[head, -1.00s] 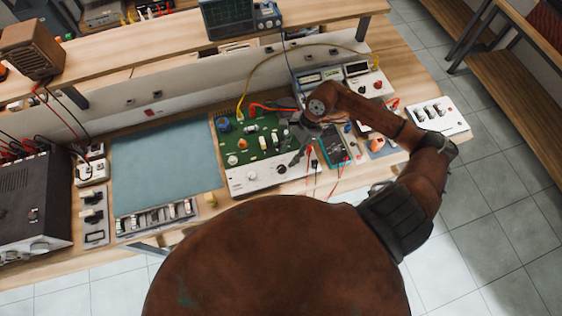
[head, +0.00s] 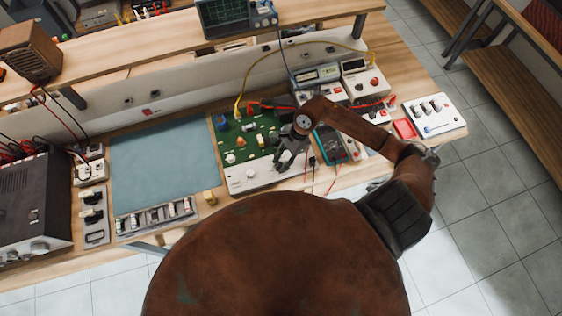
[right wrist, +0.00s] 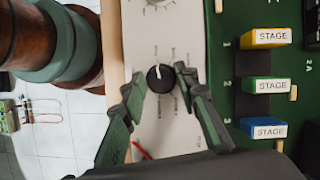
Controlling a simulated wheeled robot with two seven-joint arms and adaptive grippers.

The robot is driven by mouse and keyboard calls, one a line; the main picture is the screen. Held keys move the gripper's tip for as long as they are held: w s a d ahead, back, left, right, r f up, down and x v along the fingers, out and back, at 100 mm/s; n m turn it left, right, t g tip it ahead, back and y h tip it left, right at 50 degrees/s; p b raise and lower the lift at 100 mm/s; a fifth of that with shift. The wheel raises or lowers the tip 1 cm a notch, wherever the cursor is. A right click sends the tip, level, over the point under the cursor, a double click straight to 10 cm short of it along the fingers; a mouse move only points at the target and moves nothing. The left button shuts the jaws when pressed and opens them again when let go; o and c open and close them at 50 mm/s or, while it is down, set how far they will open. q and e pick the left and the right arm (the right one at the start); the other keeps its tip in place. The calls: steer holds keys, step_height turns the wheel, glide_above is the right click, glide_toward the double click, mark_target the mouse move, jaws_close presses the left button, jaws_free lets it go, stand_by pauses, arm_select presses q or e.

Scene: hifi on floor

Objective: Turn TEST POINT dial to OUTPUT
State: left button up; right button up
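A black round dial (right wrist: 160,78) with a white pointer line sits on a pale front panel (right wrist: 160,125). The marks around it are too small to read, so I cannot confirm the TEST POINT or OUTPUT labels. In the wrist view, the pointer is towards the top of the picture. My right gripper (right wrist: 161,75) is open, with one finger on each side of the dial; contact is unclear. In the head view, my right gripper (head: 284,164) is over the right part of the panel (head: 247,179) and hides the dial. My left gripper is not in view.
The green circuit board (head: 238,150) adjoins the panel; yellow, green and blue STAGE blocks (right wrist: 265,86) stand on it. A teal meter (head: 331,148) and red leads lie close to the right. A blue-grey mat (head: 165,160) on the left is clear.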

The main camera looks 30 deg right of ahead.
jaws_close()
steer(key=shift+m, duration=0.3)
steer(key=m+t, duration=0.1)
steer(key=m, duration=0.2)
steer(key=shift+s+m+t, duration=0.15)
steer(key=shift+m+t, duration=0.15)
steer(key=m+t+h, duration=0.1)
steer(key=m, duration=0.2)
steer(key=m+t+p, duration=0.1)
steer(key=m, duration=0.2)
steer(key=shift+a+r+h, duration=0.1)
steer(key=shift+a+h, duration=0.1)
steer(key=shift+h, duration=0.2)
steer(key=m+h, duration=0.1)
steer(key=m, duration=0.4)
steer(key=shift+a+t+h+p, duration=0.1)
steer(key=shift+t+h+p, duration=0.3)
steer(key=shift+m, duration=0.4)
steer(key=shift+o, duration=1.8)
jaws_free()
steer(key=shift+s, duration=0.1)
